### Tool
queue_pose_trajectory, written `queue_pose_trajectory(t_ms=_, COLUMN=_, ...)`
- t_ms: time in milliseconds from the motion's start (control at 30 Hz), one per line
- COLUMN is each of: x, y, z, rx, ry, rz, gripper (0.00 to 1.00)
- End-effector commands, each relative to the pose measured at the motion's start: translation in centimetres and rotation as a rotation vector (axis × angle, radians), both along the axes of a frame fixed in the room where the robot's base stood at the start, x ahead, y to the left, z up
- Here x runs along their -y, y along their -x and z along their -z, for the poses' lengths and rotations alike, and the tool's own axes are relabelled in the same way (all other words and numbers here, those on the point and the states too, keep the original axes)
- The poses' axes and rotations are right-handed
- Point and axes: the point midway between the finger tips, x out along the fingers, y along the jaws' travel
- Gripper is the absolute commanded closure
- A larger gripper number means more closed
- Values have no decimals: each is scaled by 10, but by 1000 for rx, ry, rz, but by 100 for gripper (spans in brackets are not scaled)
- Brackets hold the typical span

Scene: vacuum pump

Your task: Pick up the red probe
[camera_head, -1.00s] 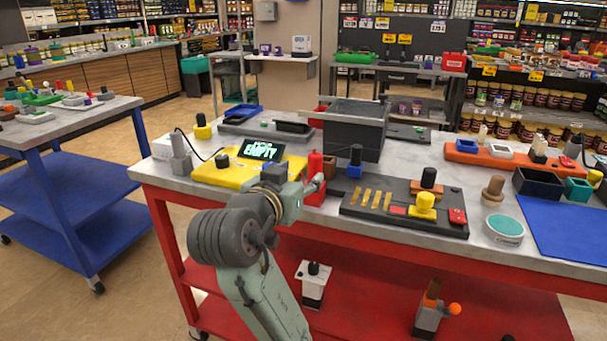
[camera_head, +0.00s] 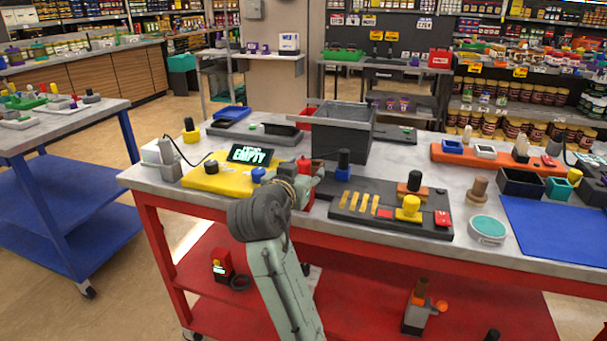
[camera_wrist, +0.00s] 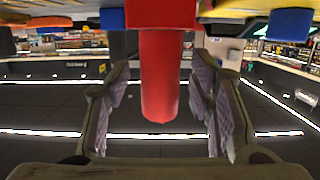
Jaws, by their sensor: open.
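The red probe (camera_wrist: 165,80) is a smooth red cylinder with a rounded tip. In the wrist view it stands between the two fingers of my gripper (camera_wrist: 162,88), with a gap on either side. My gripper is open and holds nothing. In the head view my gripper (camera_head: 306,184) is at the worktable's front side, right of the yellow unit. It covers most of the probe there. Only bits of red show around the gripper, and I cannot tell which belong to the probe.
A dark panel (camera_head: 380,224) with yellow strips and knobs lies close on the right. A grey bin (camera_head: 342,137) stands behind. A blue mat (camera_head: 560,230) lies far right.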

Motion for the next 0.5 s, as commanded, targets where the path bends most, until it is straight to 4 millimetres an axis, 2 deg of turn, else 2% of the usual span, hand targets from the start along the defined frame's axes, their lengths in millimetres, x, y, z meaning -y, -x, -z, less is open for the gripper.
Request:
queue_pose_trajectory(t_ms=67, x=0, y=0, z=0, rx=0, ry=0, rz=0, gripper=51)
queue_pose_trajectory(t_ms=500, x=0, y=1, z=0, rx=1, ry=0, rz=0, gripper=79)
